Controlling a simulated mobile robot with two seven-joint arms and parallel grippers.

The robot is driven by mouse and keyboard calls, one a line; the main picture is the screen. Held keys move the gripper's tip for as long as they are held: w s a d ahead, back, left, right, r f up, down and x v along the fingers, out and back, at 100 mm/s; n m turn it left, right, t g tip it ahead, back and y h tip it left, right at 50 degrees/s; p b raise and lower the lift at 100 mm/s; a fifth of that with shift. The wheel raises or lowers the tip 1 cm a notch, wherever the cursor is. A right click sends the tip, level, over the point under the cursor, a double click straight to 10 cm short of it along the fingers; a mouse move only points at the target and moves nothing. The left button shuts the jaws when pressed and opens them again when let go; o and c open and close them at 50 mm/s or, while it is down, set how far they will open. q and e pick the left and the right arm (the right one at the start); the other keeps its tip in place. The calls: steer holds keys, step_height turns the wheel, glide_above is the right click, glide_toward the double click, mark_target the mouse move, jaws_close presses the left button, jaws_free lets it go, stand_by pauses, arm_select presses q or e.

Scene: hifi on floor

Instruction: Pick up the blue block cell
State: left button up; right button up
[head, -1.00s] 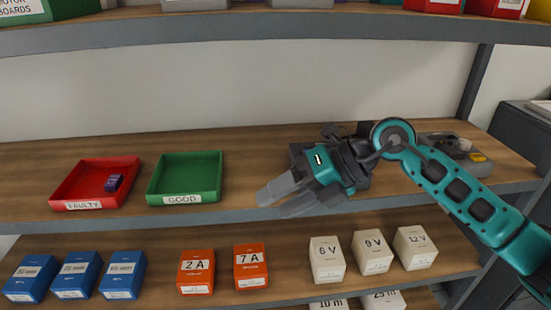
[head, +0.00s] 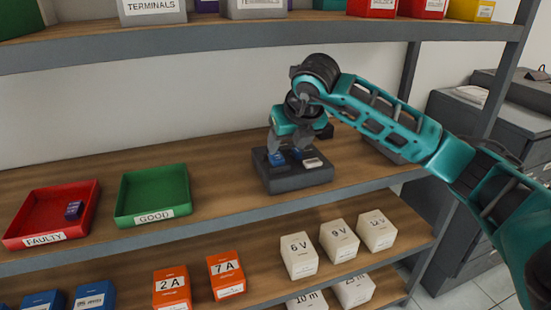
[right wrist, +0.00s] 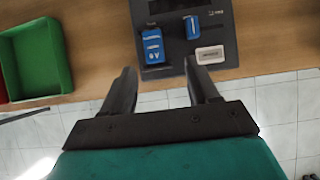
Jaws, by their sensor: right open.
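The blue block cell (head: 277,159) sits at the left side of a dark grey device (head: 292,184) on the middle shelf. In the right wrist view the blue block cell (right wrist: 152,46) has white markings. My right gripper (head: 288,149) is above the device, pointing down. In the right wrist view my right gripper (right wrist: 160,88) is open and empty, with its fingertips short of the block in the picture. A smaller blue part (right wrist: 192,28) and a white piece (right wrist: 210,54) are on the device right of the block. My left gripper is out of view.
A green GOOD tray (head: 153,194) and a red FAULTY tray (head: 50,213) with a small purple block (head: 74,210) stand left of the device. The shelf between the green tray and device is clear. The upper shelf (head: 250,40) holds labelled bins.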

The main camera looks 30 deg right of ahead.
mark_target(277, 156)
steer(key=shift+w+a+p+x, duration=0.1)
steer(key=shift+a+p+x, duration=0.1)
steer(key=shift+x, duration=1.3)
steer(key=shift+w+a+p+x, duration=0.15)
steer(key=shift+a+x, duration=0.05)
steer(key=shift+x, duration=1.35)
steer(key=shift+r, duration=0.15)
steer(key=shift+c, duration=0.4)
jaws_close()
